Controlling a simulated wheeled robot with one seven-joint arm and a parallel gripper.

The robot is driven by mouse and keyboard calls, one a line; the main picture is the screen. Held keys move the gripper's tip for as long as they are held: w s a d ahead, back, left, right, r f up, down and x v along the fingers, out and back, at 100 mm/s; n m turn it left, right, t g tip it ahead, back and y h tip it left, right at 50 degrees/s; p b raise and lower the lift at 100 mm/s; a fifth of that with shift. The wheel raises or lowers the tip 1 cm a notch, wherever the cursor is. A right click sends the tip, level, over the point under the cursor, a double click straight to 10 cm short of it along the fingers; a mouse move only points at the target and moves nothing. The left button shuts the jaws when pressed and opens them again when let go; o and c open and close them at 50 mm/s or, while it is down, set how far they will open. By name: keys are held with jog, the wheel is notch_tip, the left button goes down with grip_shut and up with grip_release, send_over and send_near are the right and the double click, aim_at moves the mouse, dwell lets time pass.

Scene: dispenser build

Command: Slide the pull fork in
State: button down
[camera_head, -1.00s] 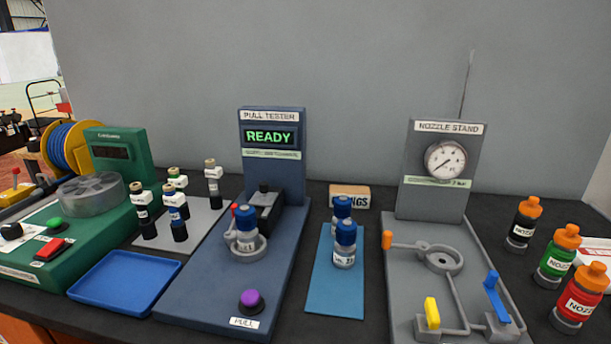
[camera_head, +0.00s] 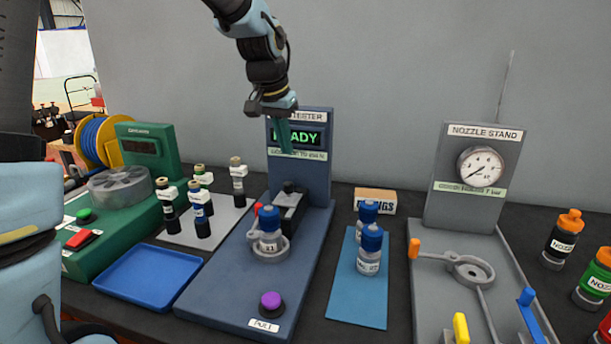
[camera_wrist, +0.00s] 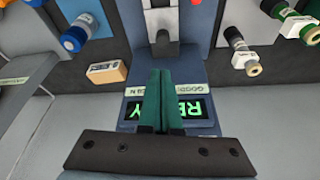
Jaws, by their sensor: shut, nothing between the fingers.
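The pull tester (camera_head: 232,287) is a blue unit with a green READY display (camera_head: 299,138). A blue-capped bottle (camera_head: 269,240) stands upright in the grey ring at its middle. Behind the bottle is a dark slide block (camera_head: 289,203), with a red knob (camera_head: 257,209) at its left; this seems to be the pull fork, but its prongs cannot be made out. The red knob also shows at the top edge of the wrist view (camera_wrist: 195,3). My gripper (camera_head: 285,152) is shut and empty, its green fingers (camera_wrist: 161,72) pointing down in front of the display, above and behind the slide block.
A purple PULL button (camera_head: 270,300) is at the tester's front. A blue tray (camera_head: 150,277) and several dark fittings (camera_head: 200,215) are to the left.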

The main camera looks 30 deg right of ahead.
jog(key=p, duration=0.2)
send_over(285, 197)
jog(key=w+d, duration=0.1)
jog(key=d, duration=0.2)
notch_tip(285, 197, down, 10)
jog(key=shift+a+r, duration=0.15)
jog(key=shift+r, duration=0.1)
